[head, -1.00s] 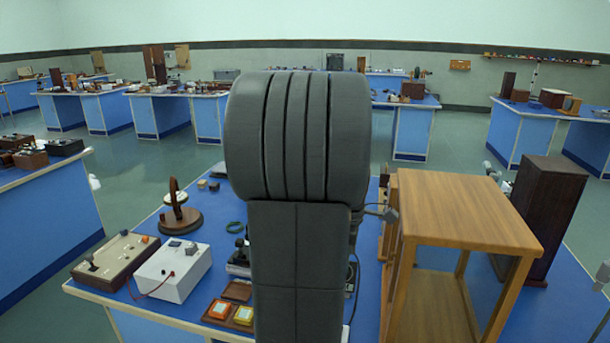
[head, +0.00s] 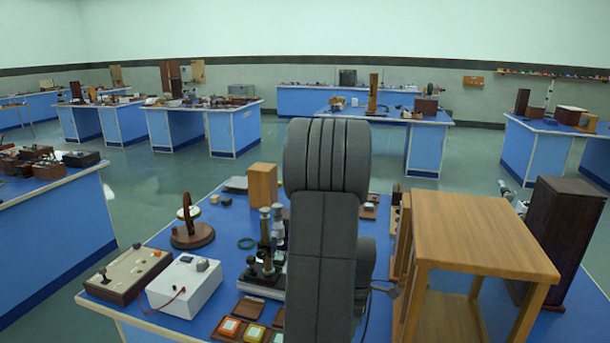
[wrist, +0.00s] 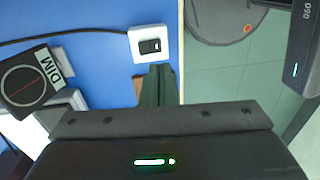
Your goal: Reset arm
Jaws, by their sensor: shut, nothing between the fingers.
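My arm (head: 325,200) stands raised in the middle of the head view, in front of the blue bench (head: 215,240). My gripper (wrist: 157,72) shows in the wrist view as dark fingers together, with nothing between them. The fingertips lie in the picture just below a white switch plate (wrist: 152,45) with a black rocker. Whether they touch it I cannot tell. The gripper does not show in the head view.
A wooden frame stand (head: 480,240) and a dark tall box (head: 560,235) stand at right. A microscope-like instrument (head: 265,255), a white box (head: 184,285) and orange and green samples (head: 254,332) lie left of my arm.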

